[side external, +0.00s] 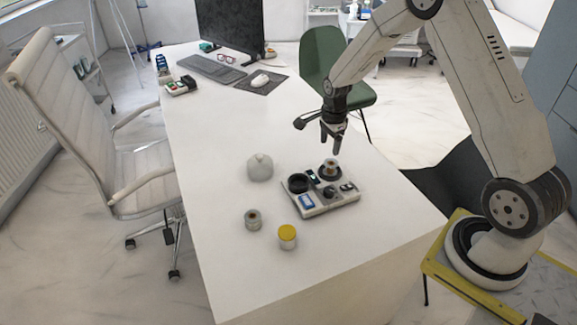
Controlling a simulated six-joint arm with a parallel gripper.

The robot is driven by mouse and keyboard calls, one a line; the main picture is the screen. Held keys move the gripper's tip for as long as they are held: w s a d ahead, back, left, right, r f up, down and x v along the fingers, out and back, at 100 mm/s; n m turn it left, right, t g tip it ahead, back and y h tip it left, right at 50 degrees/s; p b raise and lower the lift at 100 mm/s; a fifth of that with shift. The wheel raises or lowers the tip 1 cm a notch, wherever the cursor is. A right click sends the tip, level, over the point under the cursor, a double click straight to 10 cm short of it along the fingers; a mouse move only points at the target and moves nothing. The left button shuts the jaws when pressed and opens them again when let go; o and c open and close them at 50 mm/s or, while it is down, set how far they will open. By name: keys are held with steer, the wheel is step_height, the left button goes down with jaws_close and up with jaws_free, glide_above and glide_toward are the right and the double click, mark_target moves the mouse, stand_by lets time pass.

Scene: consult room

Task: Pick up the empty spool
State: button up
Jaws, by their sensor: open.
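My gripper (331,149) is open and empty, pointing down above the far right part of the tray. Just below it, apart from the fingertips, a small brownish spool-like piece (331,163) stands upright on a dark round base at the tray's back right. A short grey cylinder with a brownish centre (252,221) stands upright on the white table, in front and left of the tray. Either could be the empty spool; the view is too small to tell whether either has anything wound on it.
The light tray (322,209) also holds a black round cup (298,183), a blue-faced piece (306,201) and small dark parts. A yellow-lidded jar (288,237) and a pale rounded pot (260,168) stand nearby. A keyboard (212,69) and monitor are at the back. The table's (215,135) middle is clear.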

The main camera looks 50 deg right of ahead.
mark_target(330, 163)
steer(key=d+f+m, duration=0.2)
steer(key=m, duration=0.1)
steer(key=shift+w+d+f, duration=0.15)
steer(key=shift+w+d, duration=0.2)
steer(key=shift+w, duration=0.05)
steer(key=shift+f, duration=1.3)
steer(key=shift+a+f, duration=0.1)
steer(key=shift+f, duration=2.5)
steer(key=c, duration=0.9)
steer(key=shift+r, duration=0.15)
